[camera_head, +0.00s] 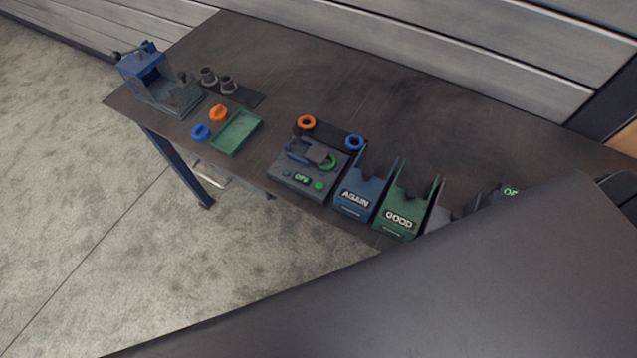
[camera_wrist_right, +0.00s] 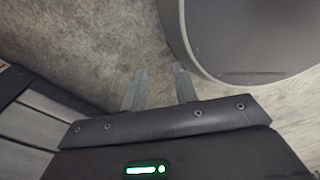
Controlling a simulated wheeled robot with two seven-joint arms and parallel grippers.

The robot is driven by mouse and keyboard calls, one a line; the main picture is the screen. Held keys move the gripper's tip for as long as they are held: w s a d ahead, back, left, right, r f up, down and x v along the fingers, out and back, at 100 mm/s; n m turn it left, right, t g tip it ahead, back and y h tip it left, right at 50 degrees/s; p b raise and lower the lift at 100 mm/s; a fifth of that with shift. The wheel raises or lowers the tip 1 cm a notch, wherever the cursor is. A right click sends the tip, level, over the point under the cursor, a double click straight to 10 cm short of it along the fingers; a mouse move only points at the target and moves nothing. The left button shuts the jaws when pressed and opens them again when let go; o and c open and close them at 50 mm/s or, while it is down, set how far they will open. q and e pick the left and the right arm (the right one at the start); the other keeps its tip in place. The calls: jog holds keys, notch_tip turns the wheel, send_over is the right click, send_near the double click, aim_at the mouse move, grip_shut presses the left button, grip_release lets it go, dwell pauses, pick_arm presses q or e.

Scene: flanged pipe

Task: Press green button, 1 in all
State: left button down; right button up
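A grey test box (camera_head: 308,170) sits near the front edge of the dark workbench. My left gripper is in neither view.
A blue AGAIN bin (camera_head: 355,198) and a green GOOD bin (camera_head: 397,222) stand right of the box. A large dark surface hides the lower right, partly covering another device with a green display (camera_head: 510,190).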

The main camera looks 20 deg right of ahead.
grip_shut()
dwell(1.4)
